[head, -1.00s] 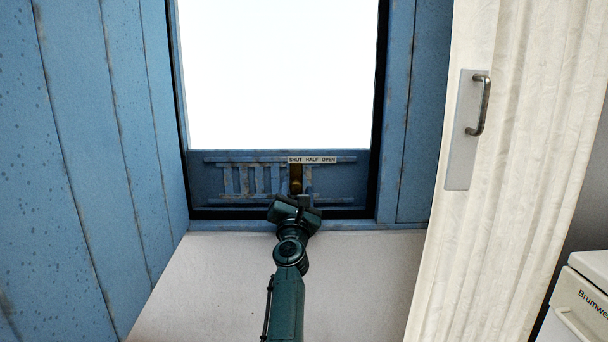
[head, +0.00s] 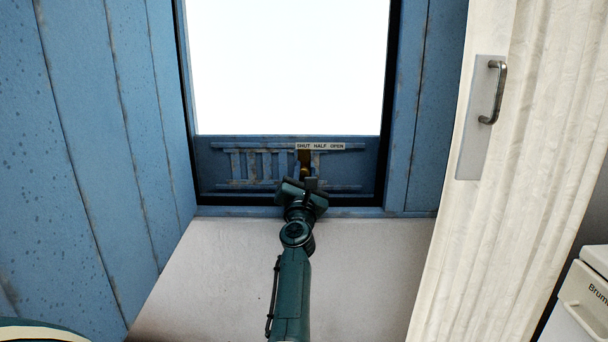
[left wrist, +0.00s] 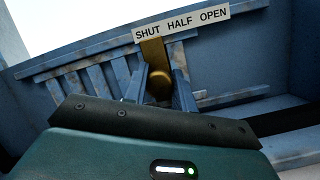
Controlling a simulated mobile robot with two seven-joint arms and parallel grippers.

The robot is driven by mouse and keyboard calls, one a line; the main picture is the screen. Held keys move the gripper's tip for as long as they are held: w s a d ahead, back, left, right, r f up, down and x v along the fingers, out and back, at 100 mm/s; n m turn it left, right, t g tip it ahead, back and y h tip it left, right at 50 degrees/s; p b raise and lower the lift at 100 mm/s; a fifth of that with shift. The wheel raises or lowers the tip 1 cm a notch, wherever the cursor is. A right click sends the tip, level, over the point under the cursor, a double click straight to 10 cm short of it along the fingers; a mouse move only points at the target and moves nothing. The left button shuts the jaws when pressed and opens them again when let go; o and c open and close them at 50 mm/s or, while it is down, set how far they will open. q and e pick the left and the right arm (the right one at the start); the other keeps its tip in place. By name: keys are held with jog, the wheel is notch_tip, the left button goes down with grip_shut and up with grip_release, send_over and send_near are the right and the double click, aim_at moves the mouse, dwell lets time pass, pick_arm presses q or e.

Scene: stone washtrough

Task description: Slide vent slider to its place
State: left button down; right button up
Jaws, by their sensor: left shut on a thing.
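The vent slider's brass tab and round knob (left wrist: 160,85) are in the slatted blue vent panel under the window. In the head view the brass tab (head: 304,157) is under the word SHUT on the white label (head: 320,146), which reads SHUT, HALF, OPEN from left to right. My left gripper (head: 305,182) reaches up from below, its fingers shut on the knob, one at each side in the left wrist view (left wrist: 160,92). The fingertips partly hide the knob in the head view. My right gripper is not in view.
Blue plank wall (head: 90,140) stands on the left, and the blue window frame edges (head: 408,110) flank the vent. A pale surface (head: 200,270) lies below. A cream curtain-like panel (head: 540,130) with a metal handle (head: 497,92) and a white appliance (head: 580,300) are on the right.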

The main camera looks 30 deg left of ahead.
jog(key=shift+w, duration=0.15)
